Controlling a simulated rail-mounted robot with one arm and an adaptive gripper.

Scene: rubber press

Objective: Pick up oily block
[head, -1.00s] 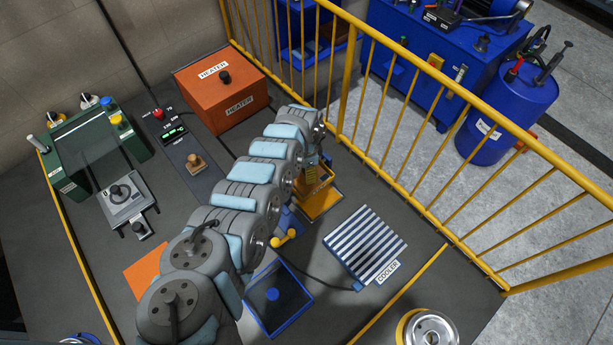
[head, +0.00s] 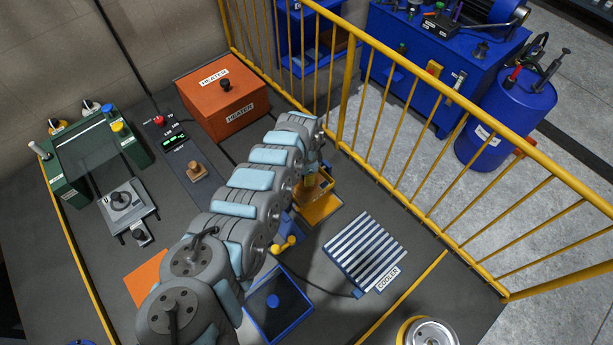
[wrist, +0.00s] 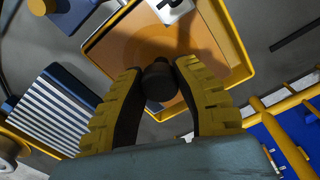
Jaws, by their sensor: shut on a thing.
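I cannot tell whether the piece touches the tray. In the head view the tray (head: 322,211) stands beyond my arm, left of the fence. My gripper (head: 312,186) is over it there, and my wrist partly hides both. The block is not clear in that view.
The striped cooler (head: 365,250) stands right of my arm, and a blue bin (head: 287,318) is nearer. The orange heater (head: 222,100) is at the back. A yellow fence (head: 440,150) runs close along the right. A tan stamp-like piece (head: 197,172) stands to the left.

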